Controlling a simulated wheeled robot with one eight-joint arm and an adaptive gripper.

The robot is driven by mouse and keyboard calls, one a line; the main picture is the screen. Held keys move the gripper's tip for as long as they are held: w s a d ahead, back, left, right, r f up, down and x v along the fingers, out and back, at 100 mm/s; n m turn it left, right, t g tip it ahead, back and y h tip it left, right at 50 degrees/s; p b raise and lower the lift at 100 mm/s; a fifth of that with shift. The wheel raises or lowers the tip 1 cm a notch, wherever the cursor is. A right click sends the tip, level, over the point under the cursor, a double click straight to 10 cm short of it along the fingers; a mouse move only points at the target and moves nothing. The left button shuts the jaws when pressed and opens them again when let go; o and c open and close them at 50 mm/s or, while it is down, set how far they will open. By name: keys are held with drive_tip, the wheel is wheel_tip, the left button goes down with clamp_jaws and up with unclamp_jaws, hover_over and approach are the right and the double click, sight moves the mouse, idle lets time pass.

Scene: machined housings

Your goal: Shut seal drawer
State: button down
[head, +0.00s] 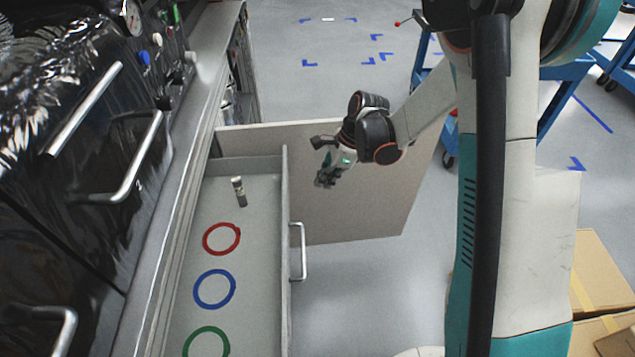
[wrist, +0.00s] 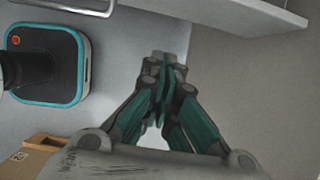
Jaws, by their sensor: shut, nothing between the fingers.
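The seal drawer (head: 285,230) stands pulled out from the bench in the head view. My gripper (head: 326,178) is to the right of the drawer's front, past the handle's far end, apart from both. In the wrist view my gripper (wrist: 163,68) has its fingers closed together with nothing between them. A silver bar handle (wrist: 75,8) shows at the top left there.
A flat grey-beige panel (head: 385,215) stands behind and below my gripper, at the drawer's far end. Blue carts (head: 565,95) stand at the right. Cardboard boxes (head: 600,270) sit at the lower right. Grey floor in front of the drawer is clear.

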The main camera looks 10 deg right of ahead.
drive_tip(key=a+f+b, duration=0.4)
drive_tip(key=a+f, duration=0.3)
drive_tip(key=shift+w+f, duration=0.25)
drive_tip(key=shift+f, duration=0.05)
drive_tip(key=shift+a, duration=0.1)
